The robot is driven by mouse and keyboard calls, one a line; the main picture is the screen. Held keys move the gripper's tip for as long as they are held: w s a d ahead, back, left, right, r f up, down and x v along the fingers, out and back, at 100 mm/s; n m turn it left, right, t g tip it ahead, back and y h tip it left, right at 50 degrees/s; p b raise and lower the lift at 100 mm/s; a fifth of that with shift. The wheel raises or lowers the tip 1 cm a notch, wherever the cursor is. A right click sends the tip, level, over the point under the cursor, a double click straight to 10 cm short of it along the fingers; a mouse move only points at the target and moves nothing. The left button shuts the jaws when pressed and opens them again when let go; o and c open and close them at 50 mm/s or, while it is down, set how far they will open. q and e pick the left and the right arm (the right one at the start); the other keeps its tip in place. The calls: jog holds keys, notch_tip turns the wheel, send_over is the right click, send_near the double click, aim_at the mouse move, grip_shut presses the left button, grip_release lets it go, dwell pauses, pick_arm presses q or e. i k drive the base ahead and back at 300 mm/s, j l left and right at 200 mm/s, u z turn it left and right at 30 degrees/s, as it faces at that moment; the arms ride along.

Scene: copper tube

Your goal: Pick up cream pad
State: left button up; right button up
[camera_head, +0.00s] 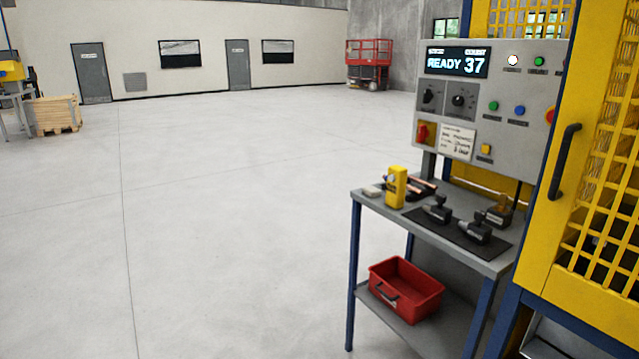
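A small pale pad (373,190), which looks like the cream pad, lies near the left corner of a grey workbench top (430,228). A yellow box-shaped device (396,187) stands upright just to its right. The pad is small in this view, so its details are hard to tell. Neither of my grippers shows in the head view.
Copper-coloured pieces (422,186) and black tools on a dark mat (452,236) share the bench. A red bin (406,289) sits on the lower shelf. A control panel (490,100) and yellow cage (590,200) stand to the right. Open floor lies left.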

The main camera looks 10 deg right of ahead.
aim_at(369, 190)
jog(key=i+j+u, duration=0.1)
jog(key=i+u, duration=0.3)
jog(key=i, duration=1.35)
jog(key=i+j+z, duration=0.1)
jog(key=i+z, duration=0.35)
jog(key=i+j+z, duration=0.45)
jog(key=i, duration=0.15)
jog(key=i+j+z, duration=0.4)
jog(key=i+l, duration=0.05)
